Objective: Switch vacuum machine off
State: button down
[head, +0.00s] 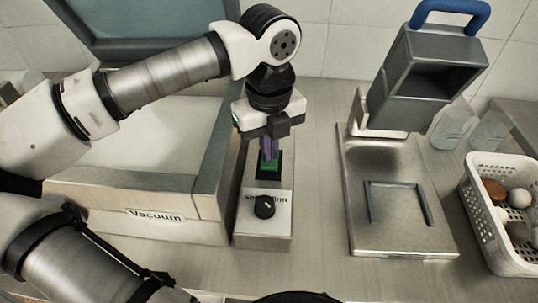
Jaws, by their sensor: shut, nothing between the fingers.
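The vacuum machine (130,213) is a metal box labelled "Vacuum" at left, with a raised grey lid at the back. Its narrow control panel (263,226) is on its right side. A green button (269,166) sits in a black frame on the panel. A black round knob (264,207) with a white mark is in front of it, under partly hidden lettering ending in "firm". My gripper (269,154) points down with its purple fingers shut and empty, right over the green button. I cannot tell whether the fingertips touch it.
A grey metal press with a blue handle (445,20) stands to the right on a steel base (385,235). A white perforated basket (490,235) holding brown and white round items is at far right. Clear containers (452,125) stand behind it.

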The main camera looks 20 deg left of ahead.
jog(key=shift+f+b, duration=0.55)
jog(key=shift+r, duration=0.15)
notch_tip(320, 180, up, 7)
jog(key=p, duration=0.3)
jog(key=shift+p, duration=0.35)
jog(key=shift+f, duration=0.2)
dwell(0.5)
